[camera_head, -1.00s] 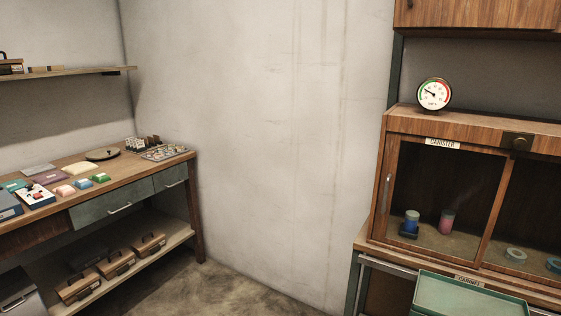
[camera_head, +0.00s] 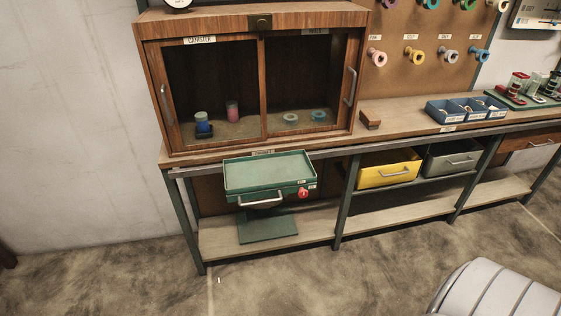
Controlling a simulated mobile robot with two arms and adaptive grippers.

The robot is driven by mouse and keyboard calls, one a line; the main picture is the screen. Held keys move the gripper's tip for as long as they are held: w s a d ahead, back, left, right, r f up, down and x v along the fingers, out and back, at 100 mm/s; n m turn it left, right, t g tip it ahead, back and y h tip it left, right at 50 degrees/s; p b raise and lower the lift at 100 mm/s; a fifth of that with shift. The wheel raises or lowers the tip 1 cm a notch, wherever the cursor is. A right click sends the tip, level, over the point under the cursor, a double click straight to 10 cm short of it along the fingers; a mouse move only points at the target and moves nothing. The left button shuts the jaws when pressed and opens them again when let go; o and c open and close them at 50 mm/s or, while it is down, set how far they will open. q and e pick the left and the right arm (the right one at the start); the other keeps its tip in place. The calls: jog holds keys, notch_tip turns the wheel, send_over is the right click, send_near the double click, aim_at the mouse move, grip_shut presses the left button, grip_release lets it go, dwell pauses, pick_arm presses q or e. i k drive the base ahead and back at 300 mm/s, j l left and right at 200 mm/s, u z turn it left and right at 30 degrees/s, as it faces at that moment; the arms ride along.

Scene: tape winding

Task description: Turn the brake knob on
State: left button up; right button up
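A small red knob (camera_head: 303,192) sits on the front right of a green tray-like unit (camera_head: 235,187) below the wooden cabinet. The unit has a metal handle (camera_head: 262,201) on its front and small white labels near the knob, too small to read. I cannot tell from its look which way the knob is set. Neither of my grippers is in view.
A wooden cabinet (camera_head: 150,80) labelled CANISTER stands on the workbench (camera_head: 400,115). A pale ribbed object (camera_head: 500,290) fills the lower right corner. Floor in front is clear.

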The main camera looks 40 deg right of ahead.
aim_at(303, 193)
jog(key=z, duration=1.1)
